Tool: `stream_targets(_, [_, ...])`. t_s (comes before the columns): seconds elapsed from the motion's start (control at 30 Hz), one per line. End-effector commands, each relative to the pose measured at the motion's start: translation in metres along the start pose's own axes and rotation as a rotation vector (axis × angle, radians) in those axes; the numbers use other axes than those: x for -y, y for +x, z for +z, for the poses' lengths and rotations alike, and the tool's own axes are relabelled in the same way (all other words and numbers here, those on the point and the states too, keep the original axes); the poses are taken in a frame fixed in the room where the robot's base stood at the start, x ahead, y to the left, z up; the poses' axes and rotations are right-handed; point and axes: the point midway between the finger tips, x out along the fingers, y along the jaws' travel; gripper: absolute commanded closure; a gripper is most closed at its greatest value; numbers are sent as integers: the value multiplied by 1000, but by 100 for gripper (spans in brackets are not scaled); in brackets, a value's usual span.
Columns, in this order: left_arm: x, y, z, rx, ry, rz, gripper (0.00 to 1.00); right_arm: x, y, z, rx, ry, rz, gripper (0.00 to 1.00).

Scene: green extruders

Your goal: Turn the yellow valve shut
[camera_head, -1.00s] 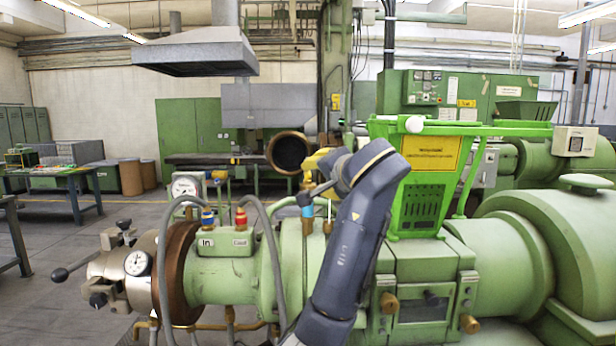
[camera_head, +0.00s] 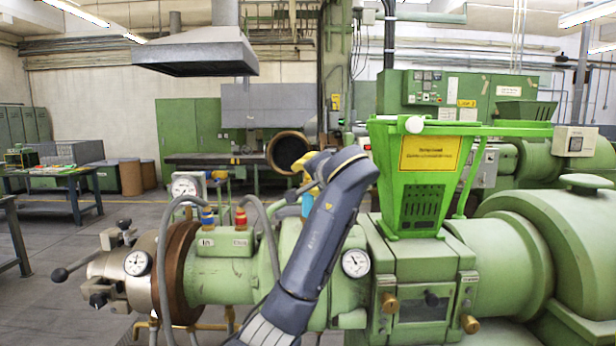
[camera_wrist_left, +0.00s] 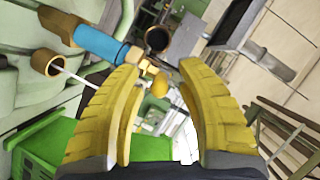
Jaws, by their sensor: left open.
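My left gripper (camera_head: 311,164) is above the green extruder barrel, its yellow fingers pointing left and away. In the left wrist view the two fingers (camera_wrist_left: 163,80) are apart, with nothing held between them. A small rounded yellow piece (camera_wrist_left: 160,85) with brass fittings shows in the gap beyond the fingertips; it may be the yellow valve, but I cannot tell for sure. I cannot pick the valve out clearly in the head view, where my arm and fingers cover part of that area. My right gripper is not in view.
A blue cylinder (camera_wrist_left: 103,44) lies close beside one finger; its blue body shows below the gripper in the head view (camera_head: 307,204). A brass fitting (camera_wrist_left: 46,62) with a thin white rod is nearby. A green hopper (camera_head: 422,180) stands right of my arm. Hoses (camera_head: 268,238) run left.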

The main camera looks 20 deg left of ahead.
Motion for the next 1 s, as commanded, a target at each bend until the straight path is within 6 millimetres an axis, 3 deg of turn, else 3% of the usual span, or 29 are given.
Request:
stream_targets(0.07, [0,0,0,0,0,0,63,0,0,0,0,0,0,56])
stream_targets(0.4, [0,0,0,0,0,0,100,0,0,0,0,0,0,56])
stream_targets(1.0, [0,1,2,-9,5,7,100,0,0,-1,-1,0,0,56])
